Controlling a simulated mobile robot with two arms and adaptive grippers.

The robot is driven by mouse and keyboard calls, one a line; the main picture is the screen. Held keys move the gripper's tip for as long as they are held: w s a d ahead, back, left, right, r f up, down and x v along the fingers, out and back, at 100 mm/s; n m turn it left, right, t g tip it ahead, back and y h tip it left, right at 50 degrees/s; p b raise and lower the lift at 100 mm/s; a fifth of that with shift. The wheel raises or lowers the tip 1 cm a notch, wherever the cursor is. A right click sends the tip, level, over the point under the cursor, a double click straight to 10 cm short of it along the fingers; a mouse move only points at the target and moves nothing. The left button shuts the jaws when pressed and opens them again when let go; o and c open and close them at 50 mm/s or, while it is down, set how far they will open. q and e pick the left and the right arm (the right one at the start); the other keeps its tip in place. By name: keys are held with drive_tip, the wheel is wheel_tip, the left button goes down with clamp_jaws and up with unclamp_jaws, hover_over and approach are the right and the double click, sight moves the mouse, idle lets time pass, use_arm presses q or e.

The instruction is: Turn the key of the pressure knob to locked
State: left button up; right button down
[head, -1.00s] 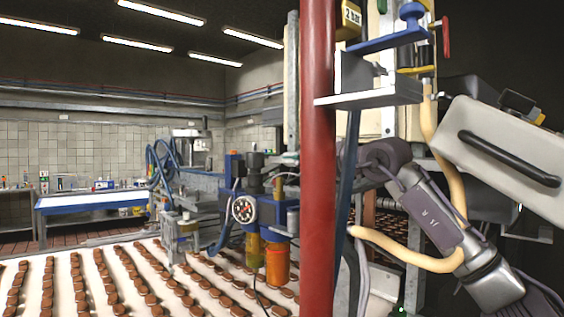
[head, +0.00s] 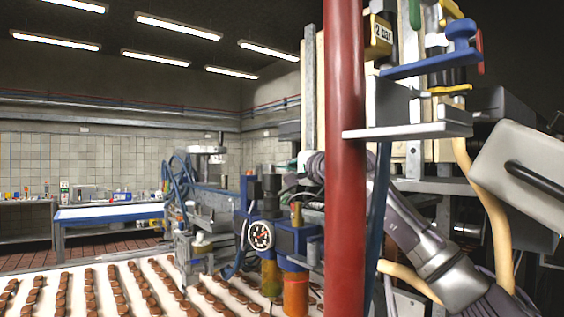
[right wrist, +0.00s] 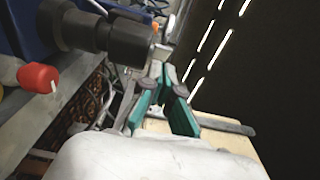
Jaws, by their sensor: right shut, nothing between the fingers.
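The pressure regulator is a blue block with a round white gauge (head: 260,235) on its front, left of the red post in the head view. A black knob (head: 271,184) stands upright on top of it. In the right wrist view a black stepped cylinder (right wrist: 125,41), apparently this knob, points towards the upper right, with a small orange bit (right wrist: 155,27) at its end. I cannot tell the key's position. My right gripper (head: 291,181) is beside the knob, its wrist partly behind the post. Its green-padded fingers (right wrist: 163,78) are shut and empty, apart from the cylinder. My left gripper is not in view.
The red post (head: 344,160) crosses in front of my right arm. A grey shelf plate (head: 410,131) juts out above the arm. A conveyor (head: 75,290) with rows of brown biscuits lies below left. A red knob (right wrist: 38,77) shows left in the wrist view.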

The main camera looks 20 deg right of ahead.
drive_tip(key=shift+w+a, duration=0.2)
drive_tip(key=shift+a, duration=0.25)
drive_tip(key=shift+w+a, duration=0.1)
drive_tip(key=shift+a, duration=0.05)
drive_tip(key=shift+w+f, duration=0.1)
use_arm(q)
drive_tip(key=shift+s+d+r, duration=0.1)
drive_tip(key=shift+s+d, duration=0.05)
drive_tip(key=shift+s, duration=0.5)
use_arm(e)
drive_tip(key=shift+w+a, duration=0.1)
drive_tip(key=shift+a, duration=0.4)
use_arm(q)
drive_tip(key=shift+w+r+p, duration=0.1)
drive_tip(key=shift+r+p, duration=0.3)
use_arm(e)
drive_tip(key=shift+a, duration=0.45)
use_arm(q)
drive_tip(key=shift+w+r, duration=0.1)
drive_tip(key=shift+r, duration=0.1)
use_arm(e)
drive_tip(key=shift+a, duration=0.45)
